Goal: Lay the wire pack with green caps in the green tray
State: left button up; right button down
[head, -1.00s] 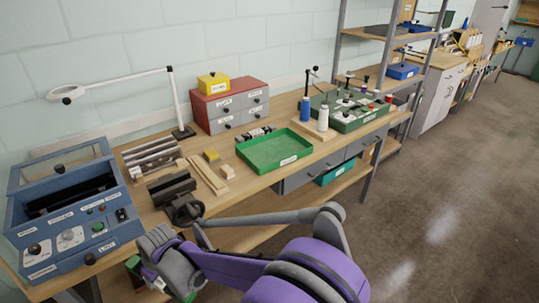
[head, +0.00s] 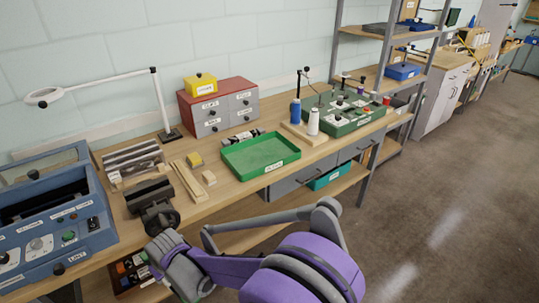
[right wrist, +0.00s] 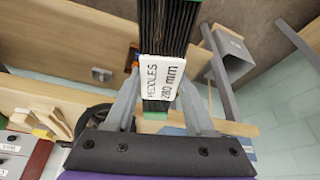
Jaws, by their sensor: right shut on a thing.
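The green tray (head: 262,172) lies on the bench right of the middle, and its floor looks empty. My right gripper (right wrist: 160,88) is shut on the wire pack (right wrist: 168,35), a bundle of dark wires with a white label reading HEDDLES 280 mm. A green cap (right wrist: 155,115) shows at its near end, and a bit of green at the far end by the frame's top edge. In the head view my right arm reaches left in front of the bench, lower and nearer than the tray; the pack cannot be made out there. My left gripper is not in view.
A dark vise-like block (head: 153,202) and wooden strips (head: 188,180) lie left of the tray. Thread spools (head: 313,121) stand on a board to its right, beside a green machine (head: 345,112). Drawers (head: 218,106) stand behind. A blue machine (head: 45,225) fills the left.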

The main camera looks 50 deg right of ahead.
aim_at(261, 157)
jog(key=k+l, duration=0.1)
jog(key=l, duration=0.45)
jog(key=k+l, duration=0.1)
jog(key=l, duration=0.4)
jog(key=k+l, duration=0.1)
jog(key=l, duration=0.45)
jog(key=k+l, duration=0.1)
jog(key=l, duration=0.45)
jog(key=k+l, duration=0.1)
jog(key=l, duration=0.45)
